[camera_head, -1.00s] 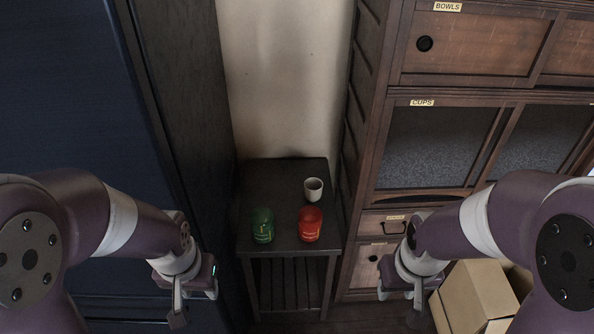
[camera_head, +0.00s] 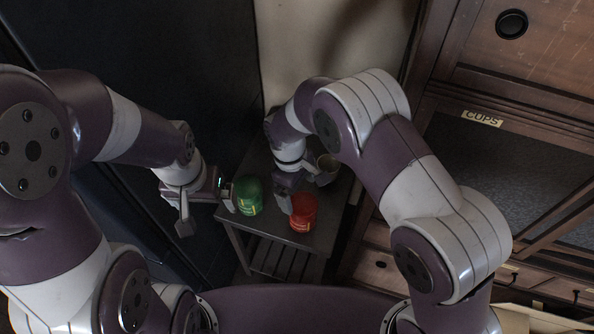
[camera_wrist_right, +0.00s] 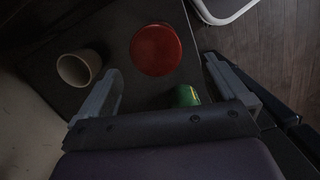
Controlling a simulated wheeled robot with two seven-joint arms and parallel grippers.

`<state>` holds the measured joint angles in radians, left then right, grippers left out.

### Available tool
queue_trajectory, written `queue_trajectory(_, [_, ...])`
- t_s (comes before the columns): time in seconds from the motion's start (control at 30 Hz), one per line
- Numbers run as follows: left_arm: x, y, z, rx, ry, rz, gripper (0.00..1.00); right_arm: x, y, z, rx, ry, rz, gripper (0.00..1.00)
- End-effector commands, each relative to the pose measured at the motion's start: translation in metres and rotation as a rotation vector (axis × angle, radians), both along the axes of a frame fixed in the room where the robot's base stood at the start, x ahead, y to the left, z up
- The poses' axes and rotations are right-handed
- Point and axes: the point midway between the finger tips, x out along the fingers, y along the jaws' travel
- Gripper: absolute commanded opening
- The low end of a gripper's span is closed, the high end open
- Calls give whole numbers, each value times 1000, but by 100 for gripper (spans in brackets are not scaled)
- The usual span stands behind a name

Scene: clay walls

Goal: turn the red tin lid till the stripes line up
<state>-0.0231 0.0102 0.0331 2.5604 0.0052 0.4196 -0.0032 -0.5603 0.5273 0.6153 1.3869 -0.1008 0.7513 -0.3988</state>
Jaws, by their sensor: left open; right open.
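The red tin (camera_head: 303,213) stands on the small dark table, with a yellow mark on its side. Its round red lid (camera_wrist_right: 157,49) shows from above in the right wrist view; I cannot make out the stripes' alignment. My right gripper (camera_head: 306,188) is open beside and above the red tin. In the right wrist view its fingers (camera_wrist_right: 161,68) are spread on either side of the lid, apart from it. My left gripper (camera_head: 207,209) is open and empty, left of the green tin (camera_head: 248,195). The green tin is partly hidden in the right wrist view (camera_wrist_right: 186,96).
A pale cup (camera_wrist_right: 78,68) stands on the table (camera_head: 278,238) close to my right gripper, partly hidden by it in the head view. A dark cabinet stands at left, a wooden cupboard (camera_head: 500,140) at right. A cardboard box (camera_head: 545,318) is at the lower right.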

Motion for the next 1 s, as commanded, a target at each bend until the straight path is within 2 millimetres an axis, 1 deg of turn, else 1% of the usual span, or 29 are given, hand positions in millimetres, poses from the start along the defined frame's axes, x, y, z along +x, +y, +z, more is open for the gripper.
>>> queue_trajectory(0.03, [0,0,0,0,0,0,100,-2,-2,-13,-3,4,-1,100])
queue_trajectory(0.1, [0,0,-1,0,0,0,100,-3,-5,-29,-2,3,-1,100])
queue_trajectory(0.2, [0,0,-1,0,0,0,100,-4,-7,-49,0,1,-2,100])
queue_trajectory(0.3, [0,0,-1,0,0,0,100,-4,-9,-63,1,-1,-2,100])
queue_trajectory(0.43, [0,0,-1,0,0,0,100,-5,-10,-72,1,-2,-3,100])
queue_trajectory(0.67, [0,0,-1,0,0,0,100,-5,-10,-73,2,-3,-3,100])
queue_trajectory(0.7, [0,0,-1,0,0,0,100,-5,-10,-73,2,-3,-4,97])
queue_trajectory(0.77, [0,0,-1,0,0,0,100,-5,-10,-73,2,-3,-4,77])
queue_trajectory(0.8, [0,0,-1,0,0,0,100,-5,-10,-73,2,-3,-4,64])
queue_trajectory(0.83, [0,0,-1,0,0,0,100,-5,-10,-73,2,-3,-4,54])
queue_trajectory(0.87, [0,0,-1,0,0,0,100,-5,-10,-73,2,-3,-4,53])
queue_trajectory(1.0, [0,0,-1,0,0,0,100,-5,-10,-72,2,-3,-4,53])
